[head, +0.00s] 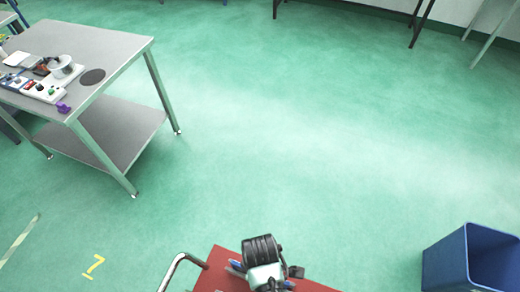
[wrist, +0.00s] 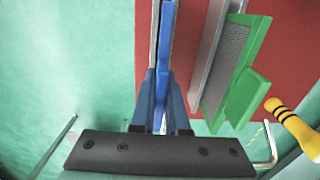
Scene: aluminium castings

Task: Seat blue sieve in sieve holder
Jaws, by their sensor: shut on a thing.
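My gripper (wrist: 163,80) is shut on the blue sieve (wrist: 165,35), seen nearly edge-on as a narrow blue strip between the fingers in the wrist view. The sieve is above or at the left edge of a red surface. A green-framed sieve (wrist: 245,97) with grey mesh stands to its right, apart from it. A grey metal strip (wrist: 207,50) runs beside the green frame; I cannot tell whether it is part of the sieve holder. In the head view, my arm hides most of the gripper, and small blue parts (head: 237,265) show beside it.
A red cart top (head: 222,262) with a metal handle (head: 178,262) is below my arm. A yellow, black-striped handle (wrist: 288,118) lies right of the green sieve. A blue bin (head: 445,260) stands at right. A grey table (head: 110,45) with equipment stands at left. Open floor lies between.

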